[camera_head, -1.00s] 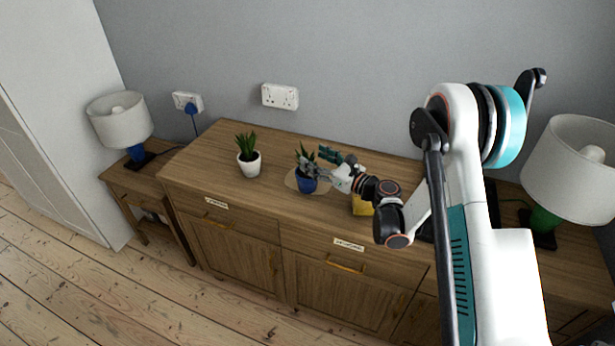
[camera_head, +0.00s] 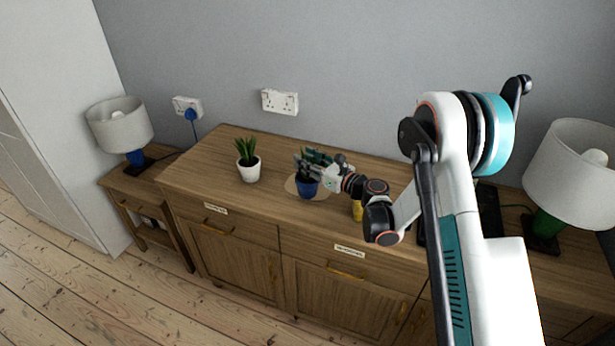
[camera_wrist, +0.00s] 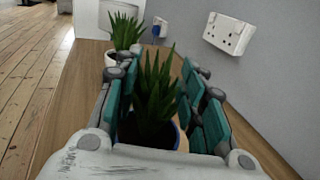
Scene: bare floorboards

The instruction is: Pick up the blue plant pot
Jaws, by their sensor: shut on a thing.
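The blue plant pot (camera_head: 307,188) with a spiky green plant stands on a pale round patch on the wooden sideboard. It also shows in the wrist view (camera_wrist: 126,134), where its plant (camera_wrist: 152,100) rises between the fingers and hides most of the pot. My gripper (camera_head: 312,162) reaches in from the right at the top of the pot. In the wrist view my gripper (camera_wrist: 165,108) has one teal-padded finger on each side of the plant, shut on it or on the pot's rim. The exact contact is hidden.
A white plant pot (camera_head: 249,170) stands left of the blue one on the sideboard (camera_head: 205,165). Lamps stand at left (camera_head: 121,125) and right (camera_head: 572,172). The grey wall with sockets (camera_head: 280,101) is behind.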

